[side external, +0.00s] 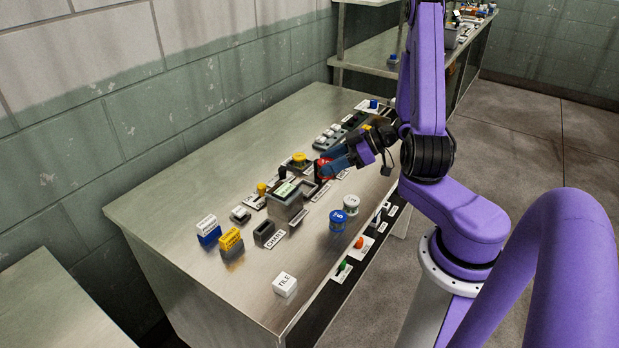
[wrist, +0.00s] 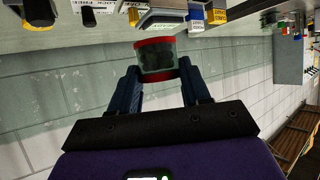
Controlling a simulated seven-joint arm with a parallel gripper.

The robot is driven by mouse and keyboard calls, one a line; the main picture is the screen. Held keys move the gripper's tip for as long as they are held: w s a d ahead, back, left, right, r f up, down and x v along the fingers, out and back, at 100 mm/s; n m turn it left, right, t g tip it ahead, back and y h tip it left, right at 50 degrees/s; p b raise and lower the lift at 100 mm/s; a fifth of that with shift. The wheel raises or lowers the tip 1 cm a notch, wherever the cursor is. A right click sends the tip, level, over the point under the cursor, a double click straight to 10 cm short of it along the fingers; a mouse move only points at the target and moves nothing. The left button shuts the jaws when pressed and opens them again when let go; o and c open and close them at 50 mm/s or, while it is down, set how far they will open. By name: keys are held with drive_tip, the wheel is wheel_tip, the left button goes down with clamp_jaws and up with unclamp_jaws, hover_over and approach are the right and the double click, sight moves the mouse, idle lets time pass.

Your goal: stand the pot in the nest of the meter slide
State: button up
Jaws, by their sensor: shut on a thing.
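My gripper (side external: 326,170) is shut on a pot with red ends (side external: 321,165), above the metal bench. In the wrist view the pot (wrist: 155,59) sits between the two fingertips (wrist: 161,70), with a clear band and dark contents between its red ends. In the side view the fingers partly hide it. A grey meter box (side external: 285,202) with a lit green screen stands on the bench, left of and below the gripper. A low dark fixture (side external: 309,188) lies beside it; I cannot tell whether this is the meter slide, and its nest is not clear.
A blue-lidded pot (side external: 337,221) and a grey-lidded pot (side external: 351,204) stand near the front edge. A white TILE block (side external: 285,285), a yellow block (side external: 231,241) and a blue-and-white block (side external: 208,230) stand further left. Bare bench (side external: 170,210) lies toward the wall.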

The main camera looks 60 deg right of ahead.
drive_tip(key=w+d+f, duration=0.1)
drive_tip(key=w+f, duration=0.1)
drive_tip(key=w, duration=0.1)
drive_tip(key=w+d+f, duration=0.1)
drive_tip(key=w+f, duration=0.2)
drive_tip(key=w+d+f, duration=0.1)
drive_tip(key=w+f, duration=0.2)
drive_tip(key=shift+d, duration=0.2)
drive_tip(key=shift+f, duration=1.6)
drive_tip(key=shift+f, duration=0.15)
drive_tip(key=o, duration=0.8)
drive_tip(key=shift+c, duration=0.2)
